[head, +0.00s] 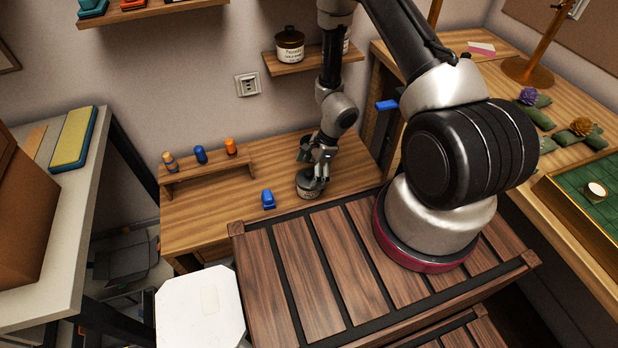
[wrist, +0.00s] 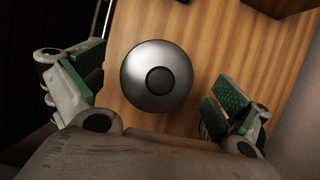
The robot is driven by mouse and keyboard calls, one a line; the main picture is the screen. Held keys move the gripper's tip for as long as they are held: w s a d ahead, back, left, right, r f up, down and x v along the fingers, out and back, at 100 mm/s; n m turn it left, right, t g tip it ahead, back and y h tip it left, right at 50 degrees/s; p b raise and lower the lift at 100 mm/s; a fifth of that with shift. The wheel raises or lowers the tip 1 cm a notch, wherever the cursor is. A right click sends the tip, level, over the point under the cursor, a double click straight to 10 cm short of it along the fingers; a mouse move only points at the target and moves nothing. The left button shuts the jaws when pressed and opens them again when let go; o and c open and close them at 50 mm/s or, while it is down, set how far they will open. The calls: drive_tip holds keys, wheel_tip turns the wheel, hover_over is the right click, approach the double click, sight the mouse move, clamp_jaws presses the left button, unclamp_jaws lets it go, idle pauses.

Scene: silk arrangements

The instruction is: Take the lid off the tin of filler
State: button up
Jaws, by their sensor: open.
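The tin of filler (head: 308,190) stands upright on the wooden table, with a pale label on its side. Its lid (wrist: 141,84) is round, grey metal with a dark round knob (wrist: 159,80) in the middle, and it sits on the tin. My gripper (head: 321,178) is at the tin, its fingers partly covering the lid in the head view. In the wrist view my gripper (wrist: 155,97) is open, with one green-padded finger left of the lid and one to its lower right. Gaps show between both fingers and the lid.
A small blue object (head: 268,199) lies on the table left of the tin. A low wooden riser (head: 207,170) behind it holds three small coloured items. A wall shelf (head: 312,61) with a labelled jar (head: 290,46) is above. Bare tabletop (head: 215,213) lies to the left.

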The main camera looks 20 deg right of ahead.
drive_tip(key=shift+a+f, duration=0.1)
drive_tip(key=shift+f, duration=0.15)
drive_tip(key=c, duration=1)
drive_tip(key=shift+o, duration=0.2)
drive_tip(key=shift+r, duration=0.1)
